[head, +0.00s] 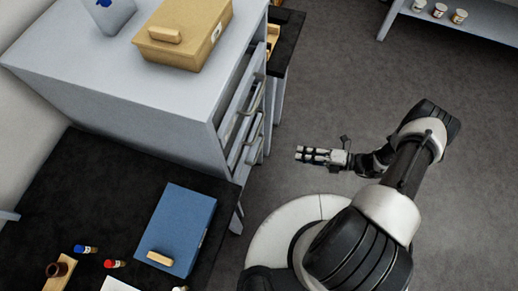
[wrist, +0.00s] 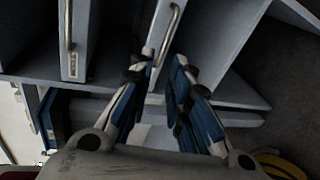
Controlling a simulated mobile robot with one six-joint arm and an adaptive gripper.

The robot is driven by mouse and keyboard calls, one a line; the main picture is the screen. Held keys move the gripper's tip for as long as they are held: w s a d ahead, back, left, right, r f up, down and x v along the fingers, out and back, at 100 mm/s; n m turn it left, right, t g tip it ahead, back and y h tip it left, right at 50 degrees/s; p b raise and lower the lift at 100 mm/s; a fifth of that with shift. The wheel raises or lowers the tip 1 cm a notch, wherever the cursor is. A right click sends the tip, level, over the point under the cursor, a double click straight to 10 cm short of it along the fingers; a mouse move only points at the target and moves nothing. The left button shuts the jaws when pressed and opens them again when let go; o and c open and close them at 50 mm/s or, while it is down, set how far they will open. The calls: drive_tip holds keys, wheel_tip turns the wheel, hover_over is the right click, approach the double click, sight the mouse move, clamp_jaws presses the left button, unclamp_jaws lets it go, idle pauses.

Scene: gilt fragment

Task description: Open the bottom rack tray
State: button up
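The grey rack (head: 130,85) stands at the left in the head view, with tray fronts and bar handles on its right side. An upper handle (head: 257,98) and a lower tray handle (head: 252,151) show there. My gripper (head: 299,153) points left towards these fronts, with a gap between. In the wrist view my gripper (wrist: 164,60) has its two blue-padded fingers apart, with nothing held. One bar handle (wrist: 166,34) appears beyond the gap between the fingertips. Another handle (wrist: 69,25) on a tray front is further left. The tray interiors are mostly hidden in the head view.
A tan box (head: 185,35) sits on top of the rack. A blue box (head: 178,225) lies on the dark table (head: 100,190) in front, with small bottles nearby. A shelf with several cups (head: 440,11) is at the top right.

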wheel_tip(320, 180, down, 2)
drive_tip(key=m+t, duration=0.1)
drive_tip(key=m, duration=0.1)
drive_tip(key=b, duration=0.2)
approach(259, 149)
drive_tip(key=x, duration=1)
drive_tip(key=shift+s+f, duration=0.1)
drive_tip(key=shift+f, duration=0.2)
drive_tip(key=shift+c, duration=0.6)
clamp_jaws()
